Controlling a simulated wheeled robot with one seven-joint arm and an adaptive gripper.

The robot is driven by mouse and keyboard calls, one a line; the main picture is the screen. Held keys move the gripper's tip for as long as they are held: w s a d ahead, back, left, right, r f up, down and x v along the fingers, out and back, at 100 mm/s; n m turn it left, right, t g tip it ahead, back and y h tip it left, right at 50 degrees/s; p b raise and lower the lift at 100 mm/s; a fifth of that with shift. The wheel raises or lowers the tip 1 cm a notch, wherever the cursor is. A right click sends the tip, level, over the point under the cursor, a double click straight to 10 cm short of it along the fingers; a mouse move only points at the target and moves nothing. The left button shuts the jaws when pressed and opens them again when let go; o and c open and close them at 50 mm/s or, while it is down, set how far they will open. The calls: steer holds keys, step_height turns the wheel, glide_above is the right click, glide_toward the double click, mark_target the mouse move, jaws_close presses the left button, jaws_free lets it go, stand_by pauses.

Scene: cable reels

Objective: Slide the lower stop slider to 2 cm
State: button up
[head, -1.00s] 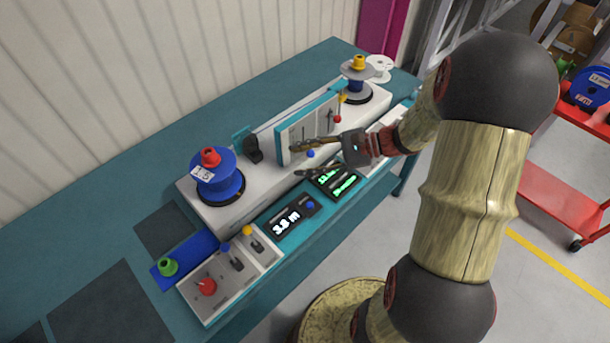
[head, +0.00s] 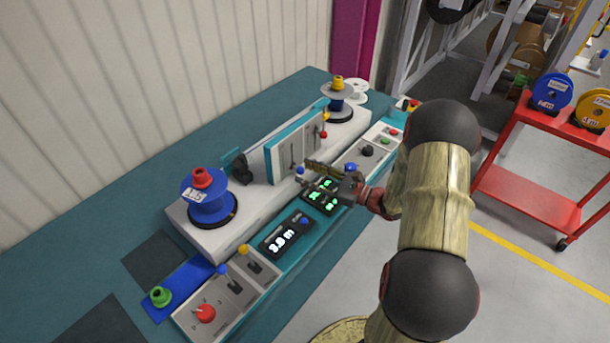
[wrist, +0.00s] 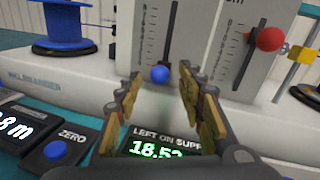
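An upright white panel with a teal edge (head: 286,150) carries two slotted scales. The left slider has a blue knob (wrist: 160,74), low on its scale; it also shows in the head view (head: 300,170). The right slider has a red knob (wrist: 270,38), higher up, also in the head view (head: 323,134). I cannot read which is the lower stop, nor the scale numbers. My gripper (wrist: 158,88) is open and empty, one finger on each side of the blue knob in the wrist picture, with the knob beyond the tips. In the head view my gripper (head: 309,174) is close before the panel.
Below are a green readout (head: 322,196) and a length display (head: 287,235) with a blue button. A blue reel (head: 207,203) stands left, a grey-flanged spool (head: 338,100) at the far end. A switch box (head: 228,295) is in front. A red cart (head: 530,175) stands right.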

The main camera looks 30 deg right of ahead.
steer(key=shift+w+a, duration=0.35)
steer(key=shift+w, duration=0.15)
steer(key=c, duration=0.4)
jaws_close()
